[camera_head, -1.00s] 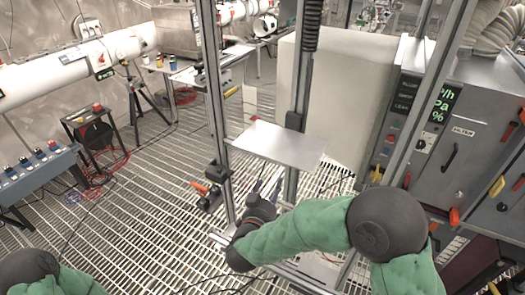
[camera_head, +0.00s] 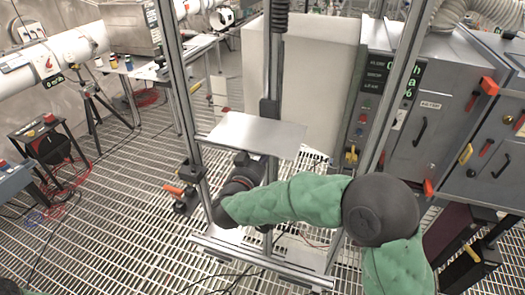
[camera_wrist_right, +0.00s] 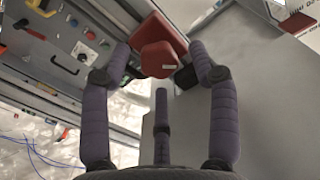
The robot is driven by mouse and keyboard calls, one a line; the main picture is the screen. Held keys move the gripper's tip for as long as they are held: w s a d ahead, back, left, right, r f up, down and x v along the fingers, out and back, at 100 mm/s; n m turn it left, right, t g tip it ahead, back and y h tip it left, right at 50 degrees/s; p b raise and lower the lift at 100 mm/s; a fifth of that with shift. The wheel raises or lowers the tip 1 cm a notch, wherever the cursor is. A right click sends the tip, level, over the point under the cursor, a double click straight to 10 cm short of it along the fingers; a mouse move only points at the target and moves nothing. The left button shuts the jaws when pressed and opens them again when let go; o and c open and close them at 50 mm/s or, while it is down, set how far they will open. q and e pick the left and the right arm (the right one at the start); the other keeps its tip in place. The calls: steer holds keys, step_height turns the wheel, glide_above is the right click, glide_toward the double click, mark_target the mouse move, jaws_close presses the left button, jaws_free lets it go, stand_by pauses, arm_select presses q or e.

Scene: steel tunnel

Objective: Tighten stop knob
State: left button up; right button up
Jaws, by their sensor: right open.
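A red knob (camera_wrist_right: 158,57) with a faceted head shows in the right wrist view, between the tips of my right gripper (camera_wrist_right: 160,70). The purple-grey fingers are spread on both sides of it, with a shorter third finger below. I cannot tell whether a finger touches it. In the head view my right gripper (camera_head: 250,168) is just under the front edge of the metal shelf plate (camera_head: 245,132), by the column. There I cannot make out the red knob.
An aluminium frame with posts (camera_head: 185,110) surrounds the shelf. An orange-handled clamp (camera_head: 180,191) sits on its left post. A grey filter cabinet (camera_head: 425,130) stands at the right. Grating floor (camera_head: 110,220) is free at the left.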

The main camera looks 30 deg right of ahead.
steer(key=shift+w+d, duration=0.5)
steer(key=shift+d, duration=0.05)
steer(key=c, duration=1.1)
steer(key=shift+m, duration=0.3)
steer(key=shift+c, duration=0.2)
steer(key=shift+m+b, duration=2.65)
steer(key=shift+m, duration=1.25)
steer(key=shift+s, duration=0.1)
steer(key=shift+d+f, duration=0.1)
steer(key=o, duration=1.1)
